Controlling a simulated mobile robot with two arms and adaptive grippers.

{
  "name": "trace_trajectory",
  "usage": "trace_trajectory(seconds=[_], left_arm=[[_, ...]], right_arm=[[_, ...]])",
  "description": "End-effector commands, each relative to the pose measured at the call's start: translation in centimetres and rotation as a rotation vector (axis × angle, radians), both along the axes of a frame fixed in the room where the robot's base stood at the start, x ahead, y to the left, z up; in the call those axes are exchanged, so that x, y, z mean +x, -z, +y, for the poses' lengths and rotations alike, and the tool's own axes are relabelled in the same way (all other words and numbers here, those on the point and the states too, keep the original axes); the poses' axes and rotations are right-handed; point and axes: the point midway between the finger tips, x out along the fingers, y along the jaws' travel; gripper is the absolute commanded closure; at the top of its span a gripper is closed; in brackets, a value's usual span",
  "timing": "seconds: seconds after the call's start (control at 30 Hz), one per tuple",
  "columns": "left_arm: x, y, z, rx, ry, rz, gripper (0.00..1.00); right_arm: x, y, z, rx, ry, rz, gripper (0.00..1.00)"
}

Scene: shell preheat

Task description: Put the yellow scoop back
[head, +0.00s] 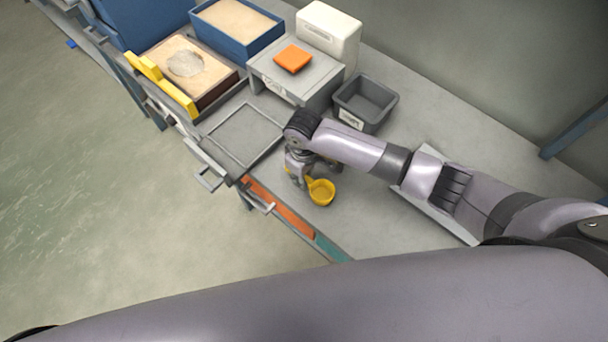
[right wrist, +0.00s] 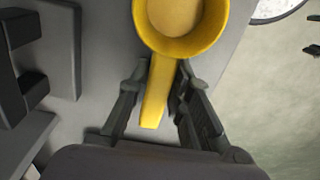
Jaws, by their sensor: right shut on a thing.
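The yellow scoop (head: 321,192) is in my right gripper (head: 306,176), over the grey bench near its front edge. Its round cup points toward the lower right in the head view. In the right wrist view the scoop (right wrist: 180,28) has its cup at the top, and its straight handle runs down between the fingers of my right gripper (right wrist: 160,85). The gripper is shut on the handle. I cannot tell whether the scoop touches the bench. My left gripper is out of view.
A labelled grey bin (head: 383,88) stands behind my right gripper. A grey box (head: 268,75) bears an orange block (head: 293,58). A grey frame (head: 211,131) lies to the left. A tray with a yellow bar (head: 162,86) is farther left. An orange-and-teal strip (head: 283,209) lines the front edge.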

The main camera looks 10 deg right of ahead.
Motion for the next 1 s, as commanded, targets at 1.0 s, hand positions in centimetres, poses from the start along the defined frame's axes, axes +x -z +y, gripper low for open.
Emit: trace_trajectory(seconds=[1.0], left_arm=[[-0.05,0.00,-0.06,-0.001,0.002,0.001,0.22]], right_arm=[[0.04,-0.51,0.03,0.001,0.000,-0.001,0.61]])
